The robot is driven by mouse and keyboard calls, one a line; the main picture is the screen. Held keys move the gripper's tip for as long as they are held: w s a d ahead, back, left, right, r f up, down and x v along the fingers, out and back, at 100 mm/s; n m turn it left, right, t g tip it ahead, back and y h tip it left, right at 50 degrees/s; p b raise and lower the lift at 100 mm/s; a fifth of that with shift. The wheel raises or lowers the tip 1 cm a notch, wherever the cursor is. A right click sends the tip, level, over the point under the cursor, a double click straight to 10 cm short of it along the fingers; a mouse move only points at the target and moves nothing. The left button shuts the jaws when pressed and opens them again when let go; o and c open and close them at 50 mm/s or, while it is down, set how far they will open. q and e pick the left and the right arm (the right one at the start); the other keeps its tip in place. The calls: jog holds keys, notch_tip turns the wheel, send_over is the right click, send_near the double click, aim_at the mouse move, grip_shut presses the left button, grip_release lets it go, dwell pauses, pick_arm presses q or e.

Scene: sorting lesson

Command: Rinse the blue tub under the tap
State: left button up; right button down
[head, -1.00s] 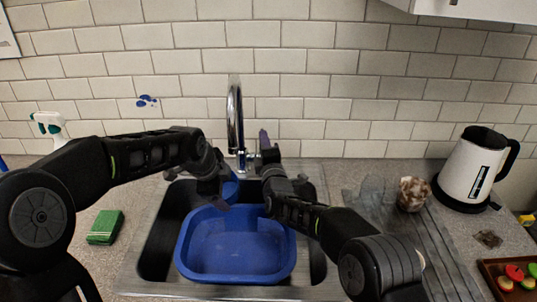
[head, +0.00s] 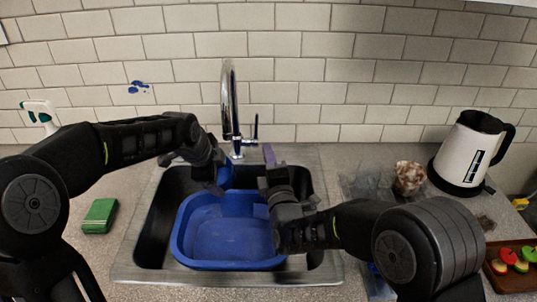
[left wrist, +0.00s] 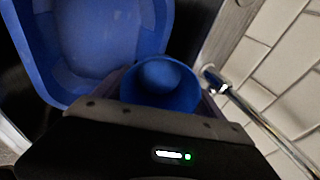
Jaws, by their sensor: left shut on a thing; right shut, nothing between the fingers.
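A small round blue tub (left wrist: 160,82) is gripped between the fingers of my left gripper (head: 218,182). In the head view it is mostly hidden behind that gripper, over the back of the sink, below the tap (head: 231,110). The tap is a tall chrome arch with a lever (head: 256,127) on its right side. I see no water running. My right gripper (head: 270,160) is shut and empty, pointing up in front of the tap and a little to its right, apart from the lever. A large blue basin (head: 225,240) sits in the sink.
The dark steel sink (head: 151,240) surrounds the basin. A green sponge (head: 100,215) lies left of it and a spray bottle (head: 40,115) stands behind left. A white kettle (head: 466,150) and a tray (head: 508,283) are at the right. The tiled wall closes the back.

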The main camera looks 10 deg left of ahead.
dwell(0.4)
pick_arm(q)
jog(key=shift+s+a+b, duration=0.15)
jog(key=shift+s+b, duration=0.3)
jog(key=shift+s, duration=0.6)
jog(key=s, duration=0.2)
jog(key=s+b, duration=0.1)
jog(key=s, duration=0.2)
jog(key=shift+s+a, duration=0.35)
jog(key=shift+s, duration=0.05)
dwell(0.7)
jog(key=s+r+p, duration=0.1)
jog(key=s+r, duration=0.3)
jog(key=s, duration=0.1)
jog(key=shift+a, duration=0.3)
